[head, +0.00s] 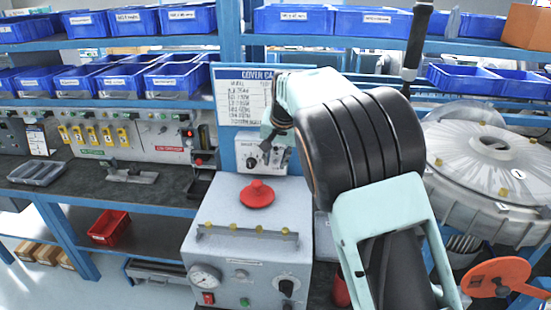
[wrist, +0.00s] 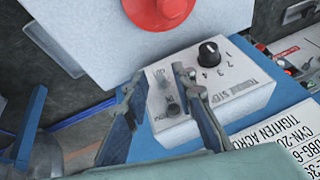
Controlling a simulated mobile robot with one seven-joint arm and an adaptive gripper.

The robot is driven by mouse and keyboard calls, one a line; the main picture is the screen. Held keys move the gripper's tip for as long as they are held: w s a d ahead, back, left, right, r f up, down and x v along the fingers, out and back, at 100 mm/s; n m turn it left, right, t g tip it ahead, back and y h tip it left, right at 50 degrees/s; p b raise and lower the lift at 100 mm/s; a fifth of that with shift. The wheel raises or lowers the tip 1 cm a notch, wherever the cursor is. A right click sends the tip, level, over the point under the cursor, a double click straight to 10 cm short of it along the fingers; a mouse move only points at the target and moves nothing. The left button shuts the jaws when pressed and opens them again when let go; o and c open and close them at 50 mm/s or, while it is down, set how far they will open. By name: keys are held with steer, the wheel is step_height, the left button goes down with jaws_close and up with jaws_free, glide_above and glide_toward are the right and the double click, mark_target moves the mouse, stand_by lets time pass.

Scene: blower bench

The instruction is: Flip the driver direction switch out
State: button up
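A pale grey control box (wrist: 240,84) marked "TORQUE STEP" fills the middle of the wrist view, with a black numbered knob (wrist: 209,53) on its face. It also shows in the head view (head: 268,157), below my gripper (head: 272,122). In the wrist view my gripper (wrist: 159,76) has its two dark fingers apart, with the tips over the left part of the box face. Small markings and a small grey fitting (wrist: 163,80) show between the fingertips. I take this for the direction switch, but its position is unclear. I see nothing held between the fingers.
A grey machine (head: 248,217) with a red mushroom-shaped knob (head: 257,193) stands in front of the control box. A card headed "COVER" (head: 240,95) is behind it. A large translucent round housing (head: 490,165) is at the right. Blue bins (head: 190,19) line the shelves above.

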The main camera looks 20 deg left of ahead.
jaws_close()
steer(key=shift+f+b, duration=0.3)
steer(key=shift+b, duration=0.6)
steer(key=f+t+b, duration=0.1)
steer(key=b, duration=0.3)
steer(key=shift+s, duration=0.15)
steer(key=t+b, duration=0.1)
steer(key=b, duration=0.4)
steer(key=f+t+y+b, duration=0.1)
steer(key=t+b, duration=0.1)
steer(key=b, duration=0.4)
steer(key=t+b, duration=0.1)
steer(key=b, duration=0.5)
steer(key=shift+s+f+n+t+y, duration=0.3)
steer(key=shift+f+t, duration=0.1)
steer(key=b, duration=0.2)
steer(key=shift+t+b, duration=0.3)
steer(key=shift+f+t+b, duration=0.1)
steer(key=shift+t+b, duration=0.2)
steer(key=shift+b, duration=0.8)
steer(key=shift+d+t+y+b, duration=0.1)
steer(key=shift+t+y+b, duration=0.2)
steer(key=shift+b, duration=0.85)
steer(key=shift+r, duration=0.25)
